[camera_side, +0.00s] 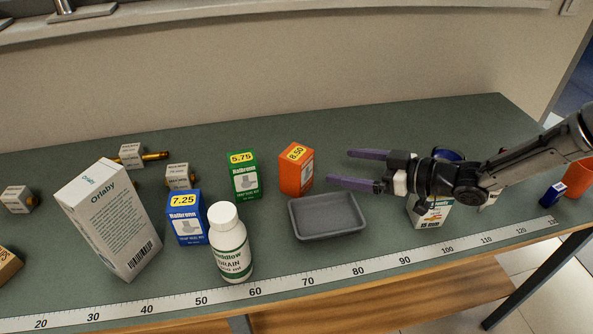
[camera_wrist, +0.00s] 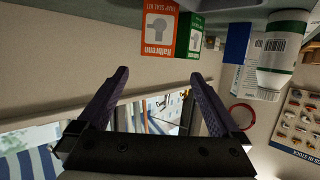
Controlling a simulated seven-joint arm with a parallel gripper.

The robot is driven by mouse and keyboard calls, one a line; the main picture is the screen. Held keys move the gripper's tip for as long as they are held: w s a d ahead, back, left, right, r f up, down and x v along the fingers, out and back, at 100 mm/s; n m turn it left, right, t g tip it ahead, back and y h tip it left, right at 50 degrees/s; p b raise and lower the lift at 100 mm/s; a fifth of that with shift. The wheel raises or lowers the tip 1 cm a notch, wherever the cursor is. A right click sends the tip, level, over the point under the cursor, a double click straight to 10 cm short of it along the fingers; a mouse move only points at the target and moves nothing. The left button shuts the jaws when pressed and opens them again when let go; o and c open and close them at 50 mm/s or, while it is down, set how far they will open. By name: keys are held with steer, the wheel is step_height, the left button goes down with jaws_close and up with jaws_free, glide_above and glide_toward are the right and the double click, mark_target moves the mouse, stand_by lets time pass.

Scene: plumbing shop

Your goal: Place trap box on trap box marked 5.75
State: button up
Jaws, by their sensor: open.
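The green trap box marked 5.75 (camera_side: 244,180) stands upright on the bench, and part of it shows in the wrist view (camera_wrist: 189,36). The orange trap box marked 8.50 (camera_side: 296,173) stands just right of it, nearest my gripper; it also shows in the wrist view (camera_wrist: 159,28). The blue trap box marked 7.25 (camera_side: 186,223) stands to the left and nearer the front; its blue side shows in the wrist view (camera_wrist: 236,42). My gripper (camera_side: 340,167) is open and empty, right of the orange box, its fingers pointing left towards it. Both fingers show in the wrist view (camera_wrist: 160,74).
A grey tray (camera_side: 328,229) lies empty below the orange box. A white drain bottle (camera_side: 230,254) and a tall Orlaby box (camera_side: 110,222) stand at front left. Small cartons with brass fittings (camera_side: 131,153) lie behind. A measuring strip (camera_side: 300,283) runs along the front edge.

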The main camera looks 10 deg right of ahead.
mark_target(307, 164)
steer(key=x, duration=0.6)
steer(key=f+x, duration=0.1)
steer(key=x, duration=0.1)
steer(key=shift+w+a+f, duration=0.1)
steer(key=shift+w+a, duration=0.05)
steer(key=shift+w, duration=0.05)
steer(key=x, duration=0.4)
steer(key=shift+w+f, duration=0.15)
steer(key=shift+f, duration=0.25)
steer(key=shift+w+a+f, duration=0.1)
steer(key=shift+w+a, duration=0.15)
steer(key=shift+w, duration=0.15)
steer(key=c, duration=1.3)
jaws_close()
